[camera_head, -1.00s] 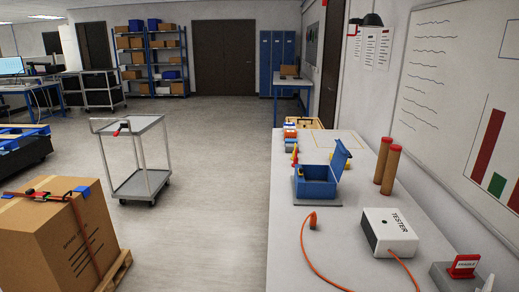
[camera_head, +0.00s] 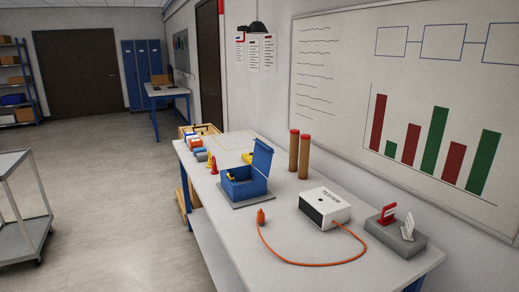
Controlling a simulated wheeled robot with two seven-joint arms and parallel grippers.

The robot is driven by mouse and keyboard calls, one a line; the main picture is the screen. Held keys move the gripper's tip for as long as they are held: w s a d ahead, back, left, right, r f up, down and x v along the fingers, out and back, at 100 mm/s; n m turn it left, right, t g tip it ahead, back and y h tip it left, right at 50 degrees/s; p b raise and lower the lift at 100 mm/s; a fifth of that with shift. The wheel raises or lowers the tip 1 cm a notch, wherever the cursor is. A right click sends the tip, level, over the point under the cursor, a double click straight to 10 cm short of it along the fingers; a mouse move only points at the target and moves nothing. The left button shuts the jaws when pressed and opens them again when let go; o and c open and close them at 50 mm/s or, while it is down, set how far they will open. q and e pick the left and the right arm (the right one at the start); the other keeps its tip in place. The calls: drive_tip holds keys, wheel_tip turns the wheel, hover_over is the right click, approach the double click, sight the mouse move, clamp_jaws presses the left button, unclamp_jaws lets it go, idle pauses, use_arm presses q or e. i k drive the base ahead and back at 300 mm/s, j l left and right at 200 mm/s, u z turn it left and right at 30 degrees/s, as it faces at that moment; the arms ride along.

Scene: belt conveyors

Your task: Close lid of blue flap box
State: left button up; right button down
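The blue flap box (camera_head: 243,187) sits on a grey base plate (camera_head: 262,201) on the white workbench, near its middle. Its lid (camera_head: 262,158) stands up, open, hinged on the right side of the box. Something yellow shows inside the box, mostly hidden by the front wall. Neither of my grippers is in view.
Small coloured items (camera_head: 200,154) lie beyond. A metal cart (camera_head: 22,230) stands left; the floor (camera_head: 110,200) between is clear.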

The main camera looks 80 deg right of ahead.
sight(263, 154)
drive_tip(key=i+z, duration=0.45)
drive_tip(key=i+j+z, duration=0.1)
drive_tip(key=i+z, duration=0.4)
drive_tip(key=k, duration=0.1)
